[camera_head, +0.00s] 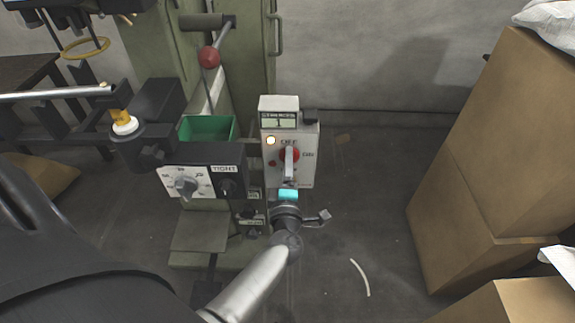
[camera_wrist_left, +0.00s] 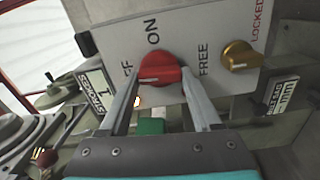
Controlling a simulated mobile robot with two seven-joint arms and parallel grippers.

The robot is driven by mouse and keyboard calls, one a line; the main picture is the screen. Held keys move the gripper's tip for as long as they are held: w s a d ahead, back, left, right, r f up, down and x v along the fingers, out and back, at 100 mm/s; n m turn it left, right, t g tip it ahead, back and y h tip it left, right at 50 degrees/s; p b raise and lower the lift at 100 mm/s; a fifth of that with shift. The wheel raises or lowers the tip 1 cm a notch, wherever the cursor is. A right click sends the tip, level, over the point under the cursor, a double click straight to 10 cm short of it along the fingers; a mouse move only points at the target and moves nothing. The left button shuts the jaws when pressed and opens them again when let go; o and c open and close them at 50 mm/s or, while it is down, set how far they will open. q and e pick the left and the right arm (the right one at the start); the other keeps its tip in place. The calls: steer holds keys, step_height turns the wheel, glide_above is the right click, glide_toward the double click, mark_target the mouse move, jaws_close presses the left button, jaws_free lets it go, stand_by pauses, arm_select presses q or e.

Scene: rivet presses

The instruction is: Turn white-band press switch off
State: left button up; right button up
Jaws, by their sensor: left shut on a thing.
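A red rotary switch (camera_head: 289,154) sits on a light grey control box (camera_head: 305,138) fixed to a green press (camera_head: 240,50). In the left wrist view the red switch (camera_wrist_left: 160,69) has a pale mark pointing left, towards a partly hidden word ending in "FF"; "ON" stands above it. My left gripper (camera_head: 289,166) reaches up from below and is shut on the red switch, one finger on each side of it. A lit lamp (camera_head: 270,141) is left of the switch. My right gripper is not in view.
A black box with a dial (camera_head: 186,186) and a green tray (camera_head: 207,129) are left of the control box. A red-ball lever (camera_head: 209,56) rises behind. A brass knob (camera_wrist_left: 240,56) is beside the switch. Cardboard boxes (camera_head: 490,150) stand right, with free floor between.

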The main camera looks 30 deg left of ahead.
arm_select(q)
steer(key=shift+n, duration=0.6)
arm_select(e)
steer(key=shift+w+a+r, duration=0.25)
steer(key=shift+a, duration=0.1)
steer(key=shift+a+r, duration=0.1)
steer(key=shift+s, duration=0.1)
arm_select(q)
steer(key=o, duration=1.4)
steer(key=p+v, duration=0.2)
steer(key=v, duration=1.3)
steer(key=shift+d, duration=0.15)
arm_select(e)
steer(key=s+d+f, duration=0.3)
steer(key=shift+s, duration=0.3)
